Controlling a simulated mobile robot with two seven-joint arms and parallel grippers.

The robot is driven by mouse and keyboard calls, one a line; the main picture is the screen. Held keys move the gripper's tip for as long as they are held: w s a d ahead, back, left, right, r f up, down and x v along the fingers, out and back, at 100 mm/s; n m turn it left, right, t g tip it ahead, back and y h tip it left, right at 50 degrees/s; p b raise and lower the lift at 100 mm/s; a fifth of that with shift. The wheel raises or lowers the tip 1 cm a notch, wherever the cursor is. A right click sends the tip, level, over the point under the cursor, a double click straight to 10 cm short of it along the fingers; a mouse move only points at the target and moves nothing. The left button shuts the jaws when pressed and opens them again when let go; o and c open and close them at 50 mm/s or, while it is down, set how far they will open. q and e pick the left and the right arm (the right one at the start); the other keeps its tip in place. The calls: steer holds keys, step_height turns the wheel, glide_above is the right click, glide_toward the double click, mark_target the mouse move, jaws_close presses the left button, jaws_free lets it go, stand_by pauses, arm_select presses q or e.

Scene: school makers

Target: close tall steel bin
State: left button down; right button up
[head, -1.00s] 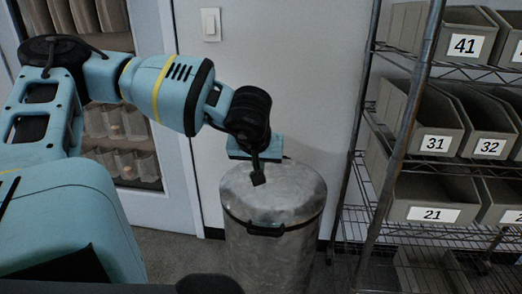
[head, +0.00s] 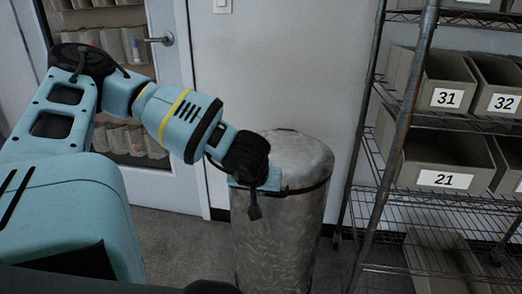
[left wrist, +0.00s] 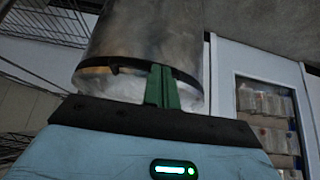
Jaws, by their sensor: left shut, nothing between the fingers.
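The tall steel bin (head: 285,235) stands upright on the floor in front of the wall. Its domed grey lid (head: 300,155) lies down on the dark rim, with no gap that I can see. My left gripper (head: 254,210) is shut and empty at the bin's front left, just below the rim, and hides part of the front. In the left wrist view the bin (left wrist: 145,35) appears upside down, and the shut green fingers (left wrist: 162,85) overlap its dark rim band. I cannot tell whether they touch it. My right gripper is not in view.
A wire shelf rack (head: 405,130) with numbered grey boxes stands close to the bin's right. A glazed white door (head: 180,100) with a metal handle is at the left. Grey floor (head: 190,235) is clear to the left of the bin.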

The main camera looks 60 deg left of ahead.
arm_select(q)
steer(key=shift+s+d+f, duration=0.15)
steer(key=shift+s+f, duration=0.1)
steer(key=shift+f, duration=0.35)
steer(key=shift+s+d+f, duration=0.1)
steer(key=shift+s+f, duration=0.15)
steer(key=shift+f, duration=0.35)
step_height(320, 180, up, 6)
steer(key=w+a+p, duration=0.1)
steer(key=w+p, duration=0.1)
steer(key=s+d+f+p, duration=0.1)
steer(key=s+d+p, duration=0.1)
steer(key=s+d, duration=0.4)
steer(key=shift+s+d+f, duration=0.15)
steer(key=shift+s+d, duration=0.2)
steer(key=shift+d, duration=0.45)
